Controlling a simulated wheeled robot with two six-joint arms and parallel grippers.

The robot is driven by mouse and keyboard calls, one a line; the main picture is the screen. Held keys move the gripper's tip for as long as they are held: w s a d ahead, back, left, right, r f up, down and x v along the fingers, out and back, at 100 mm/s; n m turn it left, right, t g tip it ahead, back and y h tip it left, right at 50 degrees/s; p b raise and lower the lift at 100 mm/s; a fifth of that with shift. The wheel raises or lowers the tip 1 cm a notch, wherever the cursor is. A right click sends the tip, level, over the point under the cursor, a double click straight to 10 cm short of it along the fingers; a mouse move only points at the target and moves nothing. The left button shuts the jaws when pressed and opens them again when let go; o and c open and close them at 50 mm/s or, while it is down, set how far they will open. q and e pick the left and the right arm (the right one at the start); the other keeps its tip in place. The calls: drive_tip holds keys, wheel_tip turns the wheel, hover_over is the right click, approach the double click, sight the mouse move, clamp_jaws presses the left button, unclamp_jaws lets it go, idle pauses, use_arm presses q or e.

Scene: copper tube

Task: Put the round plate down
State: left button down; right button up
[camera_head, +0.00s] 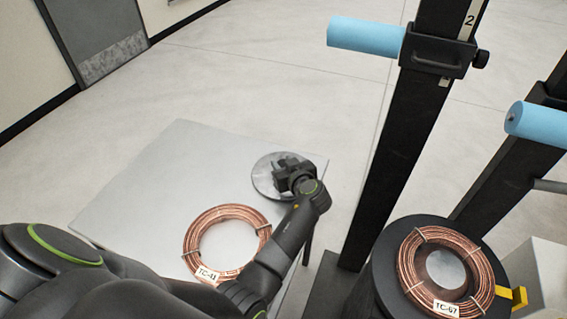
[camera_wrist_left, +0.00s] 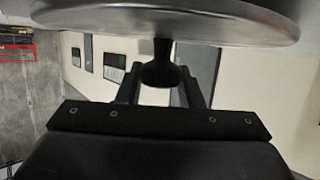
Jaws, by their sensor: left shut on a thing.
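The round plate (camera_head: 263,181) is a grey metal disc at the right far corner of the grey table. My left gripper (camera_head: 287,170) is over the plate and hides part of it. In the left wrist view the plate (camera_wrist_left: 90,18) spans the top, with a dark knob (camera_wrist_left: 160,70) at its centre. The left gripper (camera_wrist_left: 160,88) is shut on this knob. I cannot tell whether the plate touches the table. My right gripper is not in view.
Another coil (camera_head: 405,262), tagged TC-67, lies on a round black stand (camera_head: 385,285) at right. Black posts with blue rollers (camera_head: 365,37) stand beside the table. The table's left part is clear.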

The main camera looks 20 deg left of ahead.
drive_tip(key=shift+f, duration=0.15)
use_arm(q)
drive_tip(key=shift+f, duration=0.1)
drive_tip(key=c, duration=1.3)
unclamp_jaws()
drive_tip(key=o, duration=0.3)
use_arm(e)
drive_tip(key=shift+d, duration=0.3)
